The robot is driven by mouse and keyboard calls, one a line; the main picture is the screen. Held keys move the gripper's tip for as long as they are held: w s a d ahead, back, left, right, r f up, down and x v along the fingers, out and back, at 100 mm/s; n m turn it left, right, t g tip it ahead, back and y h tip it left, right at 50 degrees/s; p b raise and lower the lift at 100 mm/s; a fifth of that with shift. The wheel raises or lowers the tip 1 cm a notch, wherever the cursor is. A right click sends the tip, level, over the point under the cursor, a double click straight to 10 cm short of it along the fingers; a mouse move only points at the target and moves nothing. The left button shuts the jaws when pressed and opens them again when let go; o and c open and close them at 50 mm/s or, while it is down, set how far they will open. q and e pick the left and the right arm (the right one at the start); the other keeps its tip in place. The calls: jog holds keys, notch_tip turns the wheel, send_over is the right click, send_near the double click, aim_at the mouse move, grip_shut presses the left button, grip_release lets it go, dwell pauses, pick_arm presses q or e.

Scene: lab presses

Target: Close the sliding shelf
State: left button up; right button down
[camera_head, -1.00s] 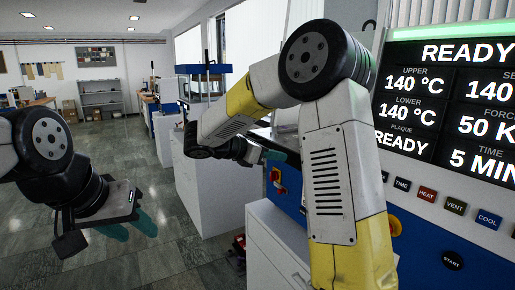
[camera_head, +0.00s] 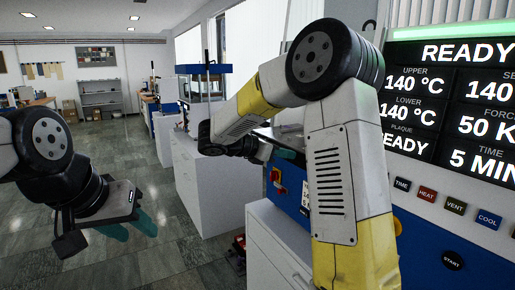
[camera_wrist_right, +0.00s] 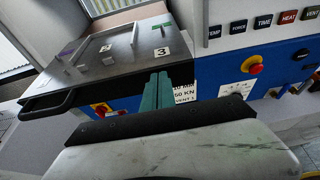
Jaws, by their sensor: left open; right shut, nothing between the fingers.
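The sliding shelf (camera_wrist_right: 110,62) is a flat metal plate with a black front edge and a black bar handle (camera_wrist_right: 46,106), in the right wrist view. It sticks out from the blue press and carries a frame and a tag marked 3. My right gripper (camera_wrist_right: 157,92) is shut and empty, its teal fingers at the shelf's front edge beside the 3 tag; contact cannot be told. In the head view my right arm hides most of the shelf, and the teal fingertips (camera_head: 290,154) show just below it. My left gripper (camera_head: 130,228) is open and empty over the floor.
A READY display (camera_head: 450,100) stands at the right. White cabinets (camera_head: 205,185) stand behind my right arm.

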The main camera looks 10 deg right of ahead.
aim_at(303, 148)
jog(key=shift+w+d, duration=0.2)
jog(key=shift+d, duration=0.35)
jog(key=shift+w+d, duration=0.2)
jog(key=shift+d, duration=0.3)
jog(key=shift+w+d, duration=0.3)
jog(key=shift+d, duration=0.55)
jog(key=shift+w+d, duration=0.3)
jog(key=shift+d, duration=0.55)
jog(key=shift+w+d, duration=0.3)
jog(key=shift+d, duration=0.65)
jog(key=shift+w+d, duration=0.3)
jog(key=shift+d, duration=0.55)
jog(key=shift+w+d, duration=0.35)
jog(key=shift+d, duration=0.45)
jog(key=shift+w+d, duration=0.3)
jog(key=shift+d, duration=0.55)
jog(key=shift+w+d, duration=0.3)
jog(key=shift+d, duration=0.55)
jog(key=shift+w+d, duration=0.3)
jog(key=shift+d, duration=0.6)
jog(key=shift+w+d, duration=0.3)
jog(key=shift+d, duration=0.55)
